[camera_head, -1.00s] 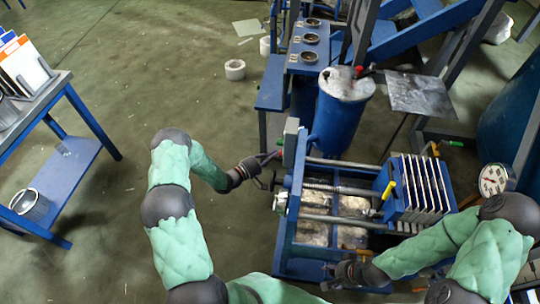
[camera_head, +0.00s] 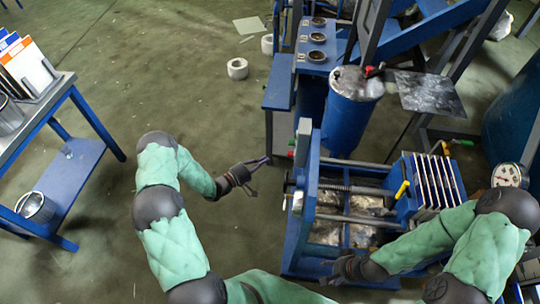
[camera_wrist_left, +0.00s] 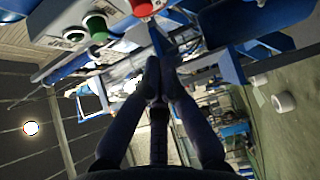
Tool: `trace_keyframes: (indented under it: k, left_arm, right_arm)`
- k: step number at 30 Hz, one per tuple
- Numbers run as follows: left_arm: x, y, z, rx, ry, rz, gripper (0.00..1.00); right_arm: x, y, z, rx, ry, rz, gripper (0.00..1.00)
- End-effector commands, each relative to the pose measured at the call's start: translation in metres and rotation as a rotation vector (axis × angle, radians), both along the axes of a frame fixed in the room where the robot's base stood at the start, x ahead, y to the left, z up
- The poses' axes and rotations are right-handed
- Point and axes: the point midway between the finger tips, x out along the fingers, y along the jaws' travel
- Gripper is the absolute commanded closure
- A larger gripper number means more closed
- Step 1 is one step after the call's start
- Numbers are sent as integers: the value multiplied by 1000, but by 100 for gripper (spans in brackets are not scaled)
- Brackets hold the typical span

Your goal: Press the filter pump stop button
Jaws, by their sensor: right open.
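A grey control box (camera_head: 302,138) stands at the left end of the blue filter press (camera_head: 312,190). In the left wrist view a red button (camera_wrist_left: 142,6) and a green button (camera_wrist_left: 97,27) stick out close by at the top. The label of neither can be read. My left gripper (camera_head: 266,160) is left of the box, apart from it and empty.
A blue drum (camera_head: 348,118) with a metal lid stands behind the press. White filter plates (camera_head: 432,180) and a pressure gauge (camera_head: 508,175) are on the right. A blue bench (camera_head: 75,160) is at far left.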

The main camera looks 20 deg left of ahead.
Motion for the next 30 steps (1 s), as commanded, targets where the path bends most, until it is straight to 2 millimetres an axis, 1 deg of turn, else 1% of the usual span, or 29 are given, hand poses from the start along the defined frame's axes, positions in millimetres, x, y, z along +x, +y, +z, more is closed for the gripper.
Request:
trace_keyframes:
  k: [1,3,9,14,30]
  left_arm:
    - [-8,7,1,1,1,5,100]
    - [-17,12,2,1,0,5,100]
    - [-34,21,1,1,-1,2,100]
    - [-38,23,0,0,-1,1,100]
    - [-37,22,0,4,1,2,100]
  right_arm:
    - [0,0,4,0,0,0,43]
    - [0,0,6,0,0,0,43]
    - [0,0,9,0,1,0,43]
    - [0,0,10,0,1,0,43]
    - [0,0,9,0,1,0,43]
